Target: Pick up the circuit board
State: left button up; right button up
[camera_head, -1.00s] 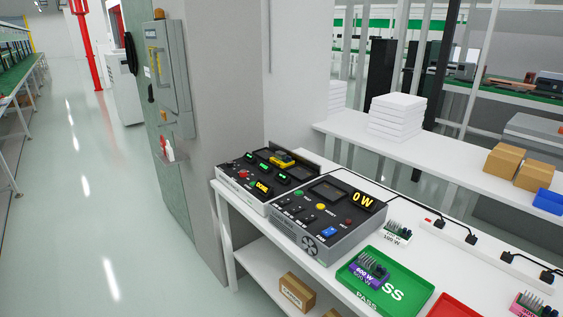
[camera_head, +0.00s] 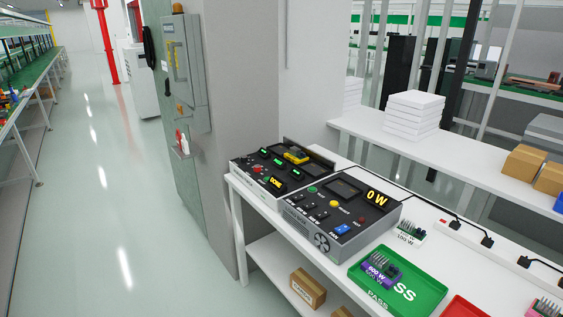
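Several small circuit boards with upright parts are on the white bench. A purple board marked 600 W (camera_head: 381,270) lies in the green PASS tray (camera_head: 424,299). A white board marked 100 W (camera_head: 411,233) stands behind that tray. A pink board (camera_head: 545,309) is cut off at the lower right edge. I cannot tell which one the task means. Neither of my grippers is in view.
A tester reading 0 W (camera_head: 342,215) and a second device (camera_head: 280,168) fill the bench's left end. A red tray (camera_head: 465,308) lies beside the green one. A power strip (camera_head: 505,258) with plugs runs along the back. Open floor (camera_head: 100,220) lies left.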

aim_at(294, 155)
jog(key=i+j+z, duration=0.1)
jog(key=z, duration=0.8)
jog(key=j+z, duration=0.75)
jog(key=j, duration=0.5)
jog(key=k+j+z, duration=0.15)
jog(key=j, duration=0.2)
jog(key=k+j, duration=0.1)
jog(key=j, duration=0.2)
jog(key=z, duration=0.05)
